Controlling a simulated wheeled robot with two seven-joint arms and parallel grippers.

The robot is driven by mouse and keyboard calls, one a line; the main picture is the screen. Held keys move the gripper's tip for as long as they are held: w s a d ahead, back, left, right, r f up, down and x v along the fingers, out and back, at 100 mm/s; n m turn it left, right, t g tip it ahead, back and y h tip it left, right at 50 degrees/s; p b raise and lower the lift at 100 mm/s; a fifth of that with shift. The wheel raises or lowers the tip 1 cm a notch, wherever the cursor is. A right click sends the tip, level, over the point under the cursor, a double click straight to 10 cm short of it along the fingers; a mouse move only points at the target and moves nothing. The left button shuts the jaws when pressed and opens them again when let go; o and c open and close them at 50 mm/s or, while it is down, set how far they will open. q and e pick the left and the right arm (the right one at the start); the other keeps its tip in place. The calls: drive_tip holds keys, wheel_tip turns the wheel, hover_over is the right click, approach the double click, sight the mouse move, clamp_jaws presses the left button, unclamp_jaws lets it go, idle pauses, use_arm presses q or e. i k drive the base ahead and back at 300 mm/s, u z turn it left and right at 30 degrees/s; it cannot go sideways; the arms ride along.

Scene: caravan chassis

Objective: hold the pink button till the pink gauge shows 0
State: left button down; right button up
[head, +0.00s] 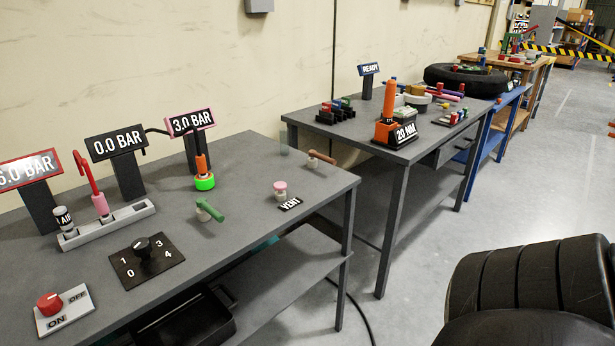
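The pink button (280,186) is a pink cap on a pale base near the right end of the near grey table (247,240). A black VENT label (290,204) lies beside it. The pink gauge (190,122) is a pink-framed sign on a dark post at the back of the table, and it reads 3.0 BAR. Below it stands an orange fitting with a bright green ring (204,183). Neither of my grippers is in the head view, and nothing touches the button.
A black-framed gauge (117,143) reads 0.0 BAR; a red-framed gauge (27,172) reads 6.0 BAR. A green-handled valve (211,210), rotary dial (143,248) and red ON/OFF knob (48,302) share the table. A large black tyre-like shape (530,285) fills the lower right.

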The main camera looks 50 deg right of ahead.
sight(279, 186)
drive_tip(key=z, duration=1.45)
